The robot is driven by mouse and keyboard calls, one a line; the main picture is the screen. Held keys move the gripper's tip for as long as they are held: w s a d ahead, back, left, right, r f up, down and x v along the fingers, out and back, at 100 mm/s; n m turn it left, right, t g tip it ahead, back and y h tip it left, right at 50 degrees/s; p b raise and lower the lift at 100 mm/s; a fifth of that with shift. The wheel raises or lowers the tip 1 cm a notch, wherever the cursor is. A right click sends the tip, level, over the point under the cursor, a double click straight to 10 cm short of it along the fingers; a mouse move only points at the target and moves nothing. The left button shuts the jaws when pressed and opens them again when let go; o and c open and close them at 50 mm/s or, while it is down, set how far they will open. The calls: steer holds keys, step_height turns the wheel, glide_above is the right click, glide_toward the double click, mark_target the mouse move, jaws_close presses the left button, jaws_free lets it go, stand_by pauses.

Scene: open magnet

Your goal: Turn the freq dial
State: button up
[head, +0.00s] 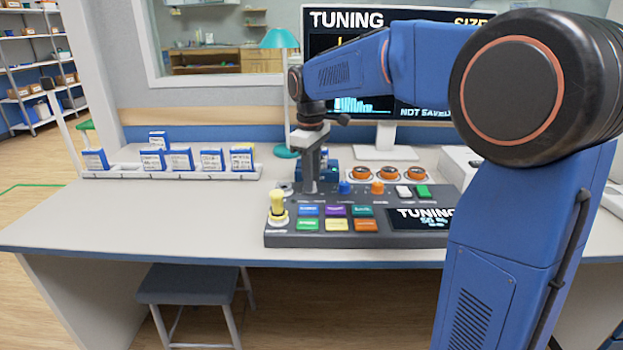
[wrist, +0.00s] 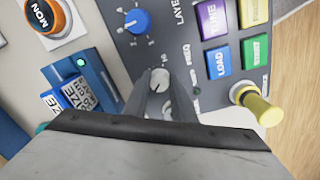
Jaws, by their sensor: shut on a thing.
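The freq dial (wrist: 157,80) is a small pale knob on the dark control panel (head: 285,240), with the word FREQ printed beside it in the wrist view. My gripper (wrist: 161,84) points down over the panel, with one finger on each side of the dial, shut on it. In the head view my gripper (head: 310,188) stands upright at the back left of the panel and hides the dial. The dial's pointer mark is too small to read. The panel's small screen (head: 422,218) reads TUNING.
A blue layer dial (wrist: 137,20) sits close beside the freq dial. A yellow lever (head: 277,204) stands at the panel's left end, near several coloured buttons (head: 336,211). Blue-and-white boxes (head: 181,159) stand in a rack at left. A monitor (head: 345,18) reads TUNING and NOT SAVED.

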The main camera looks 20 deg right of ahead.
steer(key=shift+n, duration=0.8)
steer(key=o, duration=1.1)
steer(key=shift+c, duration=0.2)
steer(key=shift+r, duration=0.15)
step_height(320, 180, up, 17)
steer(key=shift+s, duration=0.25)
steer(key=shift+a, duration=0.1)
